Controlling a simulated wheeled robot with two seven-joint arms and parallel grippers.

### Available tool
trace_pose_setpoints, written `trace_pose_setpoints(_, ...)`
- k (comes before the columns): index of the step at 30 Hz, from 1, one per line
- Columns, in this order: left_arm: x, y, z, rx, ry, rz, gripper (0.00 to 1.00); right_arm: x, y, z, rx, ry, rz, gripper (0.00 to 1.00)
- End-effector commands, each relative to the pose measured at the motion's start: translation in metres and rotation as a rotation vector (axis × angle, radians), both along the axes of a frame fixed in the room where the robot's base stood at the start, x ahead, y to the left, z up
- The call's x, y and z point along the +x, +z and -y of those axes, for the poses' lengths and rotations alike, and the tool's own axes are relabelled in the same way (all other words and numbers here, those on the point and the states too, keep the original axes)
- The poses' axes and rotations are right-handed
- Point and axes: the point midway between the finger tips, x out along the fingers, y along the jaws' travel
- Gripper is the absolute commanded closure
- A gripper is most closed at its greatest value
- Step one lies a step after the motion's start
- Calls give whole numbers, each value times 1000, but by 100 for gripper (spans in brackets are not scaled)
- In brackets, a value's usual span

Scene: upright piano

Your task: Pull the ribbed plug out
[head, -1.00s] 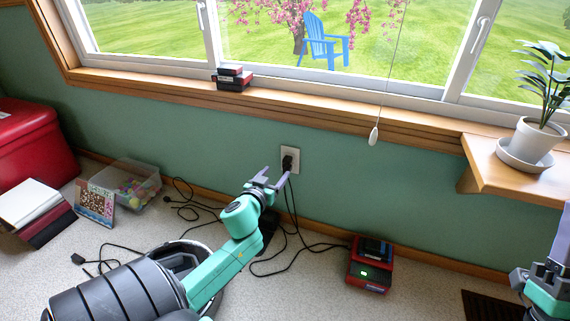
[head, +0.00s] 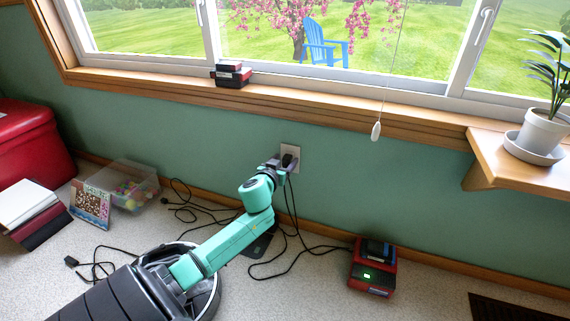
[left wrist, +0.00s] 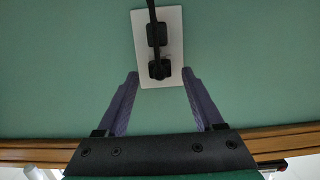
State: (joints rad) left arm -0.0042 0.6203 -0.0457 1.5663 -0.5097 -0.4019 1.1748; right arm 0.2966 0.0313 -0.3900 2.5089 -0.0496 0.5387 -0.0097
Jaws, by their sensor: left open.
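A pale wall outlet (head: 292,150) is on the green wall below the window, with a dark plug (head: 287,160) partly hidden by my gripper. In the left wrist view the outlet plate (left wrist: 174,30) holds two black plugs, one (left wrist: 156,34) farther from my fingers and one (left wrist: 160,69) nearer. A black cord runs from them to the top edge. I cannot make out which plug is ribbed. My left gripper (head: 282,164) is open at the outlet; its fingertips (left wrist: 160,74) stand either side of the nearer plug, with gaps on both sides. My right gripper is out of view.
Black cords (head: 292,205) hang from the outlet to the floor. A red device with a green light (head: 372,268) stands right of them. A clear bin (head: 122,187) and red box (head: 30,150) are at left. A wooden ledge (head: 510,170) juts out at right.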

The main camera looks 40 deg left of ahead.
Motion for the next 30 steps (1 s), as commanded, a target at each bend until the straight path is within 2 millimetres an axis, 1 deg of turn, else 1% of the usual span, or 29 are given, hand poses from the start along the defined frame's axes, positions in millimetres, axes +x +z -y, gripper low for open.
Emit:
trace_pose_setpoints(1,4,-2,-2,3,1,1,31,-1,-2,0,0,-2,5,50)
trace_pose_setpoints(3,7,-2,-3,2,1,0,31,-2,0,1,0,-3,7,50)
trace_pose_setpoints(9,7,-1,-3,2,1,-1,31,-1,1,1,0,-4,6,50)
trace_pose_setpoints(10,7,-1,-3,2,1,-1,39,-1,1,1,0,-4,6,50)
trace_pose_setpoints(11,7,-1,-3,1,1,0,50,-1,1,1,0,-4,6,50)
trace_pose_setpoints(12,7,-1,-3,1,1,0,66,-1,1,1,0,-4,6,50)
trace_pose_setpoints(15,7,-1,-3,1,1,0,100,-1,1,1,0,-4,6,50)
trace_pose_setpoints(17,7,-1,-3,1,1,0,100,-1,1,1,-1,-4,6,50)
trace_pose_setpoints(18,7,-1,-3,1,1,0,83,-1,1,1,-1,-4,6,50)
trace_pose_setpoints(19,7,-1,-3,1,1,0,94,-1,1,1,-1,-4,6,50)
trace_pose_setpoints(20,7,-1,-3,1,1,0,100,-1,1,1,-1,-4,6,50)
trace_pose_setpoints(30,6,-2,-2,1,0,-1,100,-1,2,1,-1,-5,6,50)
